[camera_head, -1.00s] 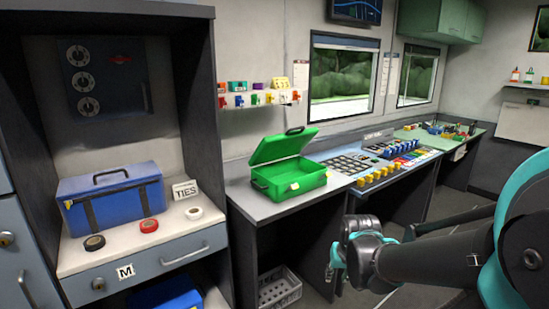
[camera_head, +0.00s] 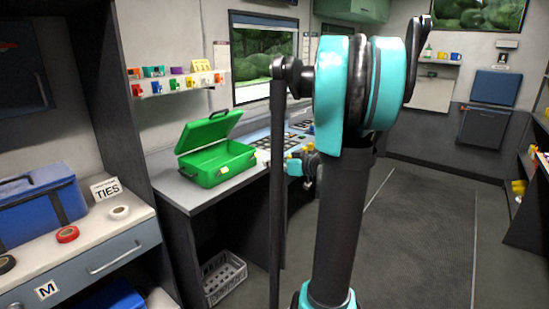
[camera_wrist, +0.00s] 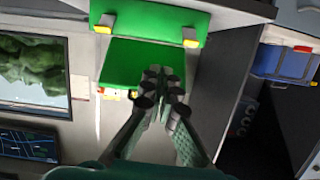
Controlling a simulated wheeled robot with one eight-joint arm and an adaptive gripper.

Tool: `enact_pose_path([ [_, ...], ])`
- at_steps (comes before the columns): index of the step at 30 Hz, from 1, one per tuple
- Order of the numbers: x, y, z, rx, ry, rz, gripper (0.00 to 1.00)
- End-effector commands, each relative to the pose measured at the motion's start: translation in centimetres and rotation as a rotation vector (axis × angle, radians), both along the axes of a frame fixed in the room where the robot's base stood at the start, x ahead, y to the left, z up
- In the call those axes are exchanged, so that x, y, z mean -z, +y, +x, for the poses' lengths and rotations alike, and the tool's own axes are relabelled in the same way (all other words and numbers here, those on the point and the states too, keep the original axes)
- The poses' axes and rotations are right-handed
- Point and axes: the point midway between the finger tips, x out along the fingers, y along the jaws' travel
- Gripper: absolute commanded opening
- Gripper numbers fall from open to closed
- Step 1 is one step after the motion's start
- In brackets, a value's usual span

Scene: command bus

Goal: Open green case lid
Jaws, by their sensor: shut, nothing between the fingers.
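The green case (camera_head: 226,163) sits on the counter in the head view with its lid (camera_head: 207,130) raised, tilted back toward the wall. Its black handle is on the lid's upper edge. In the wrist view, the case front (camera_wrist: 150,22) with two yellow latches is at the top, and a green panel, seemingly the lid (camera_wrist: 140,63), is below it. My gripper (camera_wrist: 164,75) is shut and empty, its fingertips overlapping the green panel in the picture. I cannot tell whether they touch it. In the head view my arm hides part of the counter right of the case.
A blue case (camera_head: 42,205), tape rolls and a "TIES" card (camera_head: 106,189) are on the left shelf. A grey crate (camera_head: 224,277) stands under the counter. Open floor (camera_head: 420,230) lies to the right.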

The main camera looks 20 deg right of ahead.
Motion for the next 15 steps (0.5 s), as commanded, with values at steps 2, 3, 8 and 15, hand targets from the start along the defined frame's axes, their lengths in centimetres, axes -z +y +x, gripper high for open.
enact_pose_path([
  [2, -1.1, -1.5, 0.9, 0.011, -0.061, 0.002, 0.00],
  [3, -1.5, -1.8, 1.1, 0.013, -0.081, 0.002, 0.00],
  [8, -1.9, -1.8, 1.7, 0.015, -0.105, 0.001, 0.00],
  [15, -1.9, -0.1, 3.9, 0.012, -0.103, 0.001, 0.00],
])
